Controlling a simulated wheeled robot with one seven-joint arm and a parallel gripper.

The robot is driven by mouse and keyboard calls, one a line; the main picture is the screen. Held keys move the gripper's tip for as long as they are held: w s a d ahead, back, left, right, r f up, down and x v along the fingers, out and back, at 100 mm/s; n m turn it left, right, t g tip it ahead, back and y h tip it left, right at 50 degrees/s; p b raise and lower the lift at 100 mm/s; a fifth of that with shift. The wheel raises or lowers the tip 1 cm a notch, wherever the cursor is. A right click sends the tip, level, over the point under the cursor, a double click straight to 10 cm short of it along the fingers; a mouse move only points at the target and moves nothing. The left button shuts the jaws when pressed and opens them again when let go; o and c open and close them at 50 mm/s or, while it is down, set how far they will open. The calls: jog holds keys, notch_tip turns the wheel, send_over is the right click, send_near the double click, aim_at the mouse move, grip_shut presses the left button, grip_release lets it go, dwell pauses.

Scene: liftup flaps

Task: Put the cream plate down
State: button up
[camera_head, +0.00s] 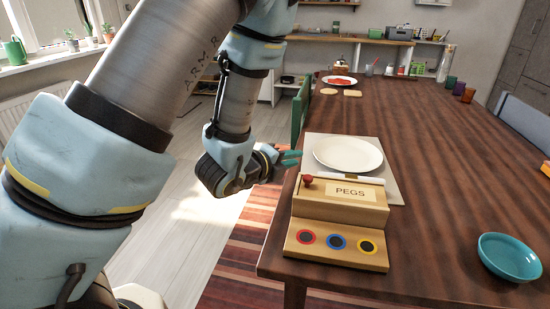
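The cream plate (348,153) lies flat on a pale grey mat (395,187) near the left edge of the wooden table. My gripper (292,158) is just left of the plate, at the table's left edge, and looks apart from the plate. Its two teal fingertips appear spread with a small gap, and nothing shows between them.
A wooden box labelled PEGS (338,218) with a red knob stands in front of the plate. A teal bowl (509,256) sits at the front right. Another plate (339,81) and several cups are farther back. The table's middle is clear.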

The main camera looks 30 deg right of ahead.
jog(key=w+a+f+n+t+y, duration=0.1)
jog(key=w+a+n+y, duration=0.3)
jog(key=w+a+n, duration=0.35)
jog(key=w+a+n+t+y, duration=0.1)
jog(key=w+a+n+y, duration=0.3)
jog(key=a+n, duration=0.55)
jog(key=s+a+r+n+g+y, duration=0.1)
jog(key=s+a+n+g, duration=0.1)
jog(key=a+n, duration=0.3)
jog(key=s+a+r+n+g+y, duration=0.1)
jog(key=s+a+n+g+y, duration=0.1)
jog(key=s+a+n, duration=0.3)
jog(key=s+a+r+n+g+y, duration=0.1)
jog(key=a+n, duration=0.4)
jog(key=a, duration=0.5)
jog(key=shift+s+a+r+n+g+y, duration=0.2)
jog(key=shift+s+n+g+y, duration=0.3)
jog(key=shift+s, duration=0.65)
